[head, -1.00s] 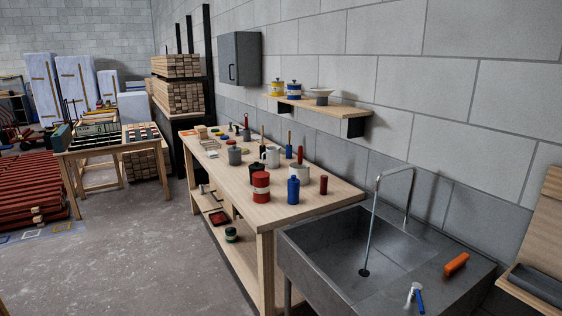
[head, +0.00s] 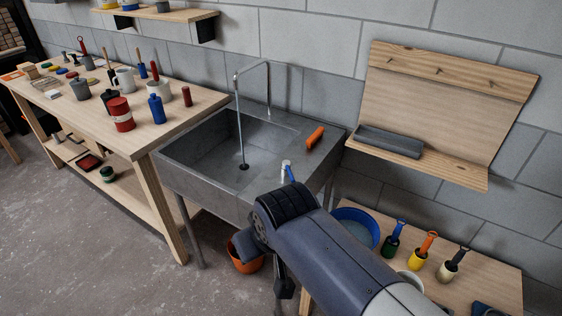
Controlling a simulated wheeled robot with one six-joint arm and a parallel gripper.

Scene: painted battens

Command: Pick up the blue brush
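A small blue and white item (head: 289,171), possibly a brush, lies on the right ledge of the grey sink (head: 205,187), partly hidden behind my arm. Another blue-topped item with a dark green body (head: 393,239) stands on the low table at right. I cannot tell which is the blue brush. My gripper (head: 283,286) hangs down in front of the sink, dark and small, apart from all three. Its fingers are too unclear to tell open from shut.
An orange block (head: 315,137) lies on the sink ledge near the tall tap (head: 239,110). An orange bucket (head: 246,256) stands on the floor below. The low table (head: 490,284) holds a blue basin (head: 358,228) and several small items. Floor at left is clear.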

